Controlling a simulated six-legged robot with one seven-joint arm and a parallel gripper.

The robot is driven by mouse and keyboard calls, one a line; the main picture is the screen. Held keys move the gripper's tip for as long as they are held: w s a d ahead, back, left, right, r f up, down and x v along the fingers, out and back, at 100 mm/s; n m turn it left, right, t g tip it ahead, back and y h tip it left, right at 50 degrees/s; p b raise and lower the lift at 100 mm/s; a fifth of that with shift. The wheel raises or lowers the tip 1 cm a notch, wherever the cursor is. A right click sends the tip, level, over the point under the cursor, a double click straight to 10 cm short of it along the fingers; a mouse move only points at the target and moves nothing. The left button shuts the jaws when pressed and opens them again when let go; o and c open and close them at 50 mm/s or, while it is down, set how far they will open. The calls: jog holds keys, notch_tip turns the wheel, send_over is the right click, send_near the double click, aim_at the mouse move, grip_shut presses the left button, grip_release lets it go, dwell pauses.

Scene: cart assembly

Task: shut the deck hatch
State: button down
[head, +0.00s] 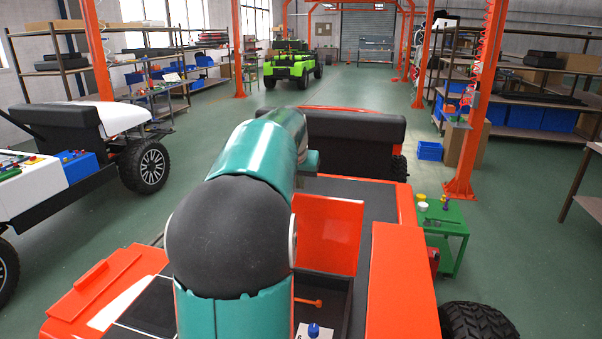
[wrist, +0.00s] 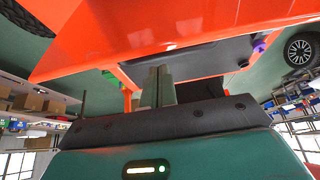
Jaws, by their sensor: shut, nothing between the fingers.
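The deck hatch (head: 330,236) is an orange panel in the deck of the orange cart. It stands raised, and the dark bay (head: 335,294) in front of it lies open. My teal arm covers the hatch's left part in the head view. My gripper is hidden behind my arm there. In the wrist view my gripper (wrist: 158,80) shows two grey fingers together, empty, close to a large orange panel (wrist: 190,30). I cannot tell for sure whether that panel is the hatch, or whether the fingers touch it.
In the bay lie an orange handle (head: 308,301) and a white piece with a blue knob (head: 313,330). A black seat (head: 355,142) stands behind the hatch. A green trolley (head: 446,232) stands right of the cart. Another white cart (head: 75,160) is at left.

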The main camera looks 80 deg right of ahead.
jog(key=shift+a+f, duration=0.25)
jog(key=shift+a, duration=0.35)
jog(key=shift+w+d, duration=0.1)
jog(key=shift+d, duration=0.05)
